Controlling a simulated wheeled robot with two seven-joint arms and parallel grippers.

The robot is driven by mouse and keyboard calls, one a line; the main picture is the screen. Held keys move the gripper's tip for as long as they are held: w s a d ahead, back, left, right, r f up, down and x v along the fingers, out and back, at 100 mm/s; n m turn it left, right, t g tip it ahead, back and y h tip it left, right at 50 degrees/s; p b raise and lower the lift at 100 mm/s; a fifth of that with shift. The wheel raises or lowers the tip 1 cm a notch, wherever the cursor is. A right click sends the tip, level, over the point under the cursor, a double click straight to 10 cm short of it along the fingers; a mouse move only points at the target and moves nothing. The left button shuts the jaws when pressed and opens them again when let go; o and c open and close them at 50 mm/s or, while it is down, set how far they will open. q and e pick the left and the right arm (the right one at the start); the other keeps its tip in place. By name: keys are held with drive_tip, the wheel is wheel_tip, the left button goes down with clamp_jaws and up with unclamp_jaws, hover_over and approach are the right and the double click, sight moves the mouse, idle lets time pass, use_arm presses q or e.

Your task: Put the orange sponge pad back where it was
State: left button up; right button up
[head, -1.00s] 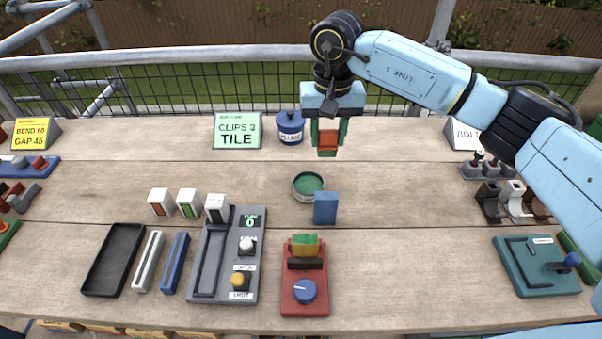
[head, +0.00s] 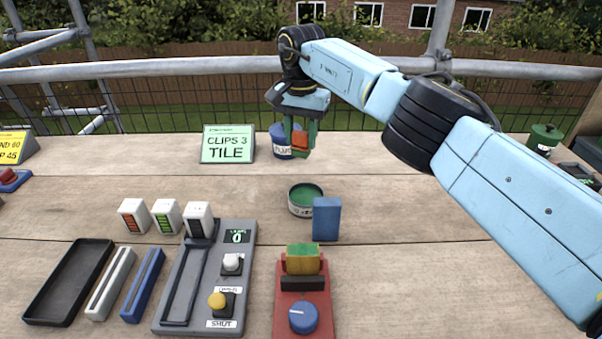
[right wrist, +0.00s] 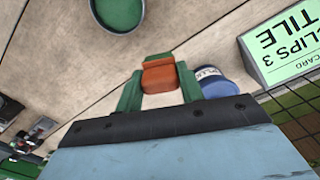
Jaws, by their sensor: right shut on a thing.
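The orange sponge pad (head: 299,142) is between the green fingers of my right gripper (head: 300,150). It also shows in the right wrist view (right wrist: 160,77), where the fingers close on it from both sides. The right gripper is shut on the pad and holds it above the far part of the table, in front of a blue lidded pot (head: 280,142). A round tin with a green inside (head: 306,194) stands nearer on the table, with a blue block (head: 326,219) beside it. My left gripper is out of view.
A green "CLIPS 3 TILE" card (head: 228,144) stands left of the blue pot. A grey device with buttons (head: 238,300), a red device with a blue knob (head: 290,325) and a black tray (head: 68,282) fill the near left. The right middle of the table is mostly bare.

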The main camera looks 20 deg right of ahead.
wheel_tip(320, 180, down, 3)
drive_tip(key=shift+r, duration=0.1)
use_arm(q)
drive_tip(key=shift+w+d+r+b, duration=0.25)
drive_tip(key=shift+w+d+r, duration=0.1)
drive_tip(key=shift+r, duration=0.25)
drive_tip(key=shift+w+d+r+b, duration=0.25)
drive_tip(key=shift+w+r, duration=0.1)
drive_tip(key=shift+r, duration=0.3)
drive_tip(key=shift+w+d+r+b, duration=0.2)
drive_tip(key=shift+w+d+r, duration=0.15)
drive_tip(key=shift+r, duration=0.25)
use_arm(e)
drive_tip(key=shift+f, duration=2.1)
drive_tip(key=shift+f, duration=0.15)
drive_tip(key=o, duration=0.9)
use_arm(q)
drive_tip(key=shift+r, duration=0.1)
